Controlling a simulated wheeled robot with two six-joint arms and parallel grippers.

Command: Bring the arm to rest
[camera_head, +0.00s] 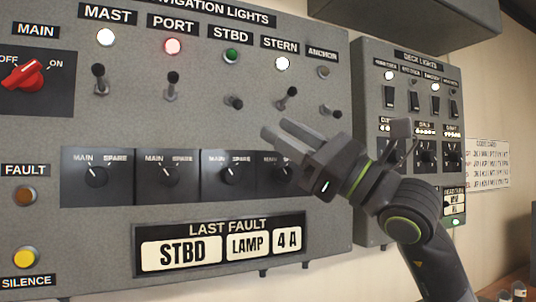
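My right gripper (276,128) comes in from the lower right in front of the navigation lights panel (130,110). Its two fingers lie close together, with nothing seen between them. They point up and left, below the STERN toggle (287,97) and right of the STBD toggle (234,102); I cannot tell whether they touch the panel. The gripper and wrist hide part of the rightmost MAIN/SPARE knob (285,172) and the panel's right edge. My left gripper is not in view.
The deck lights panel (372,110) stands right, partly behind my wrist. A grey box (420,22) juts out above. MAST, PORT and STERN lamps glow; STBD is dim green and ANCHOR dark. The red MAIN knob (24,76) is left. Open space lies at the lower right.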

